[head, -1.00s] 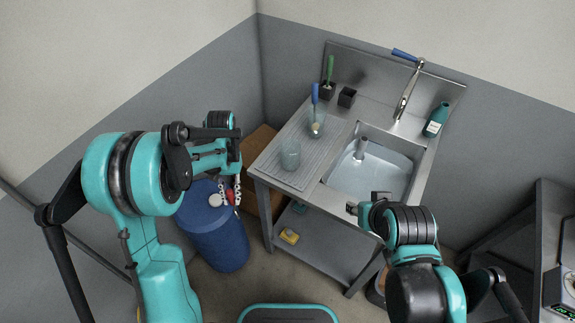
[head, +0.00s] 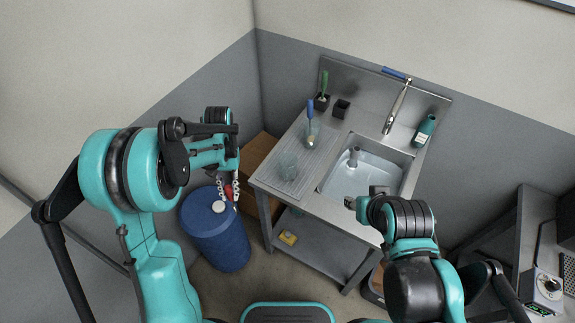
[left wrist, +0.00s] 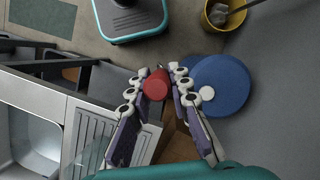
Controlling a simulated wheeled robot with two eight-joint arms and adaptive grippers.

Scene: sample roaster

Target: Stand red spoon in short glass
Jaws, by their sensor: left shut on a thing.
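My left gripper (head: 228,193) hangs above the blue barrel, left of the sink counter. It is shut on the red spoon (left wrist: 155,84), whose red part shows between the fingers in the left wrist view; the rest of the spoon is hard to make out. A clear, empty glass (head: 288,166) stands on the ribbed drainboard, right of my left gripper and apart from it. A second clear glass (head: 313,131) behind it holds a blue-handled spoon (head: 310,108). My right gripper (head: 364,197) is near the sink's front edge, apparently open and empty.
The sink (head: 362,178) holds water and a grey item. A tap (head: 396,108), a teal bottle (head: 424,131) and two black cups (head: 341,109) stand around it. The blue barrel (head: 214,236) and a brown box (head: 259,155) are left of the counter. The drainboard (head: 277,185) has bare room.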

